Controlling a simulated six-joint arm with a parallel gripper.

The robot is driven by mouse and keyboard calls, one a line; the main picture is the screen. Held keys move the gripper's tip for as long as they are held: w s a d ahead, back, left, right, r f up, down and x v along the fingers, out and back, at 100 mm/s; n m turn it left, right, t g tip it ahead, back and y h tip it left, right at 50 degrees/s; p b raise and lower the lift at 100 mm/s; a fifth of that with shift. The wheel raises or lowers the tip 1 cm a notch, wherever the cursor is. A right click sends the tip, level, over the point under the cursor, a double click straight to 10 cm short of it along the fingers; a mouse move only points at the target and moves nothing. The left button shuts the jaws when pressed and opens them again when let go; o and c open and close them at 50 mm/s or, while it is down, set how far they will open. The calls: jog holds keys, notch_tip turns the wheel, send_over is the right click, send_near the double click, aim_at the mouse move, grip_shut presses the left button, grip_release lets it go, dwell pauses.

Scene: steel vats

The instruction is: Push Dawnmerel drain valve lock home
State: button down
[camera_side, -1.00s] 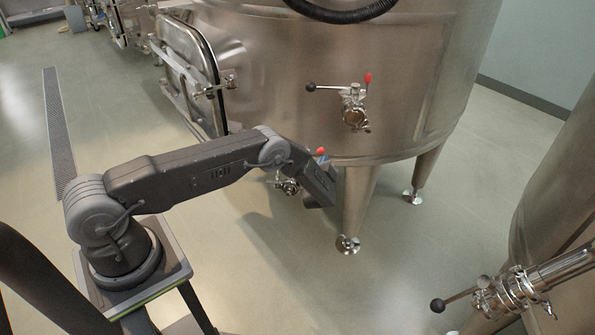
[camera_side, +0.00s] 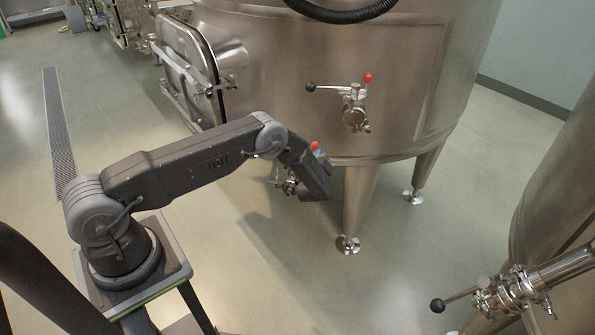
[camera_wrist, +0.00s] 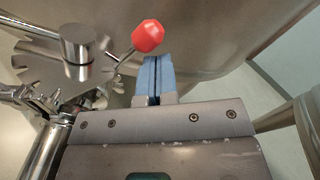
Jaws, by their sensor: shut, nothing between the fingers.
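The drain valve (camera_side: 290,187) low under the big steel vat (camera_side: 290,90) is partly hidden behind my arm. Its lock has a red knob (camera_side: 315,145) on a thin metal stem. The knob also shows in the wrist view (camera_wrist: 147,36), with the valve's notched metal plate (camera_wrist: 45,62) to its left. My gripper (camera_wrist: 156,75) is shut and empty, its blue fingertips together. The fingertips are just right of and below the red knob in the wrist view, close to its stem. I cannot tell whether they touch. In the side view the fingers are mostly hidden.
Another valve (camera_side: 354,112) with a black-knobbed handle and a red knob is higher on the vat wall. A vat leg (camera_side: 358,205) stands right of my gripper. A valve with a black knob (camera_side: 505,295) is on a second vat at lower right. The floor between is clear.

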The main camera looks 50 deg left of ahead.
jog(key=shift+s+a+r, duration=0.15)
jog(key=shift+r, duration=0.2)
dwell(0.3)
jog(key=shift+s+a+r, duration=0.1)
jog(key=shift+r, duration=0.05)
jog(key=d+v, duration=0.1)
jog(key=v, duration=0.7)
jog(key=shift+w, duration=0.35)
dwell(0.5)
